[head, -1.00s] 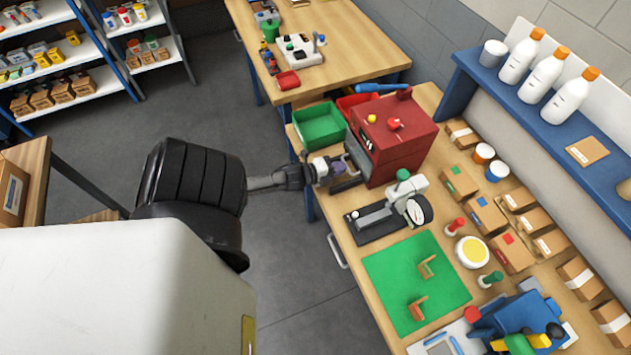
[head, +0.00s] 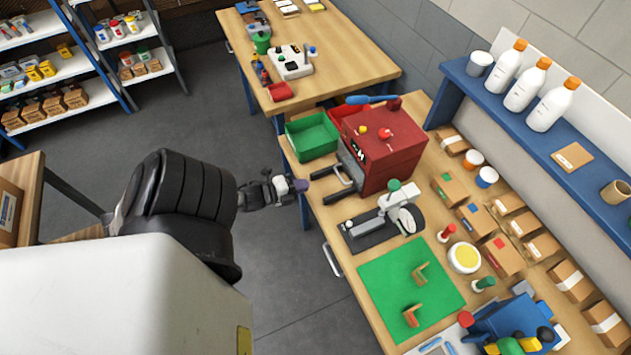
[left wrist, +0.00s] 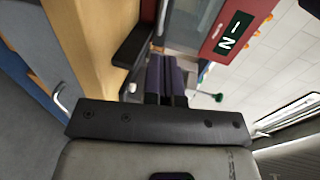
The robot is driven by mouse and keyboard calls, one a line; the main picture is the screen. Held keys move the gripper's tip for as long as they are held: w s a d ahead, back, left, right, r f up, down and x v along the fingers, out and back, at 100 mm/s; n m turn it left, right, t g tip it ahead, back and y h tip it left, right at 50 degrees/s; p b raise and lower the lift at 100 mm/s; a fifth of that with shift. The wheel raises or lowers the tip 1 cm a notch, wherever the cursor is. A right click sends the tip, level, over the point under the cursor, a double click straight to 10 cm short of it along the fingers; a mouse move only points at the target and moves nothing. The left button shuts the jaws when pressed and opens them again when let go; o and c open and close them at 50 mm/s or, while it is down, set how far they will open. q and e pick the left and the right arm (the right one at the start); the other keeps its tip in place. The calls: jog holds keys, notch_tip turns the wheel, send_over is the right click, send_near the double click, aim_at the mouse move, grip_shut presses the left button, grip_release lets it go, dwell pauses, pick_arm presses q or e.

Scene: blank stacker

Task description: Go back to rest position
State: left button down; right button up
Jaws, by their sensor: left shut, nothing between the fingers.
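My left gripper (head: 301,186) shows in the head view at the end of my black arm, out over the left edge of the workbench (head: 340,276). It is shut and empty, a little apart from the red machine (head: 391,147) and its two dark front rails. In the left wrist view its purple-grey fingers (left wrist: 166,75) lie side by side, with the red machine's "IN" label (left wrist: 232,35) beyond them. My right gripper is in neither view.
A green bin (head: 313,139) stands left of the red machine. A dial gauge stand (head: 392,212) and a green mat (head: 408,285) with two brown angle pieces lie nearer. A second table (head: 345,60) stands behind. The grey floor (head: 290,275) left of the bench is clear.

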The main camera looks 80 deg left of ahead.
pick_arm(q)
jog(key=shift+v, duration=1.5)
jog(key=s+a+f+n+g+y, duration=0.3)
jog(key=s+a+f+n+g, duration=0.15)
jog(key=f+n+g, duration=0.35)
jog(key=s+d+r+n+g+h, duration=0.2)
jog(key=d+n+g, duration=0.35)
jog(key=d, duration=0.45)
jog(key=w+d+r+t+h, duration=0.15)
jog(key=w+d+r, duration=0.25)
jog(key=d, duration=0.4)
jog(key=w+d+r+h, duration=0.2)
jog(key=w+d+r, duration=0.2)
jog(key=d, duration=0.5)
jog(key=w+d+r+t+h, duration=0.15)
jog(key=w+d+r, duration=0.25)
jog(key=d, duration=0.4)
notch_tip(320, 180, up, 17)
jog(key=p, duration=1.6)
jog(key=shift+w+f+g, duration=0.25)
jog(key=shift+w+g, duration=0.05)
jog(key=shift+g, duration=0.05)
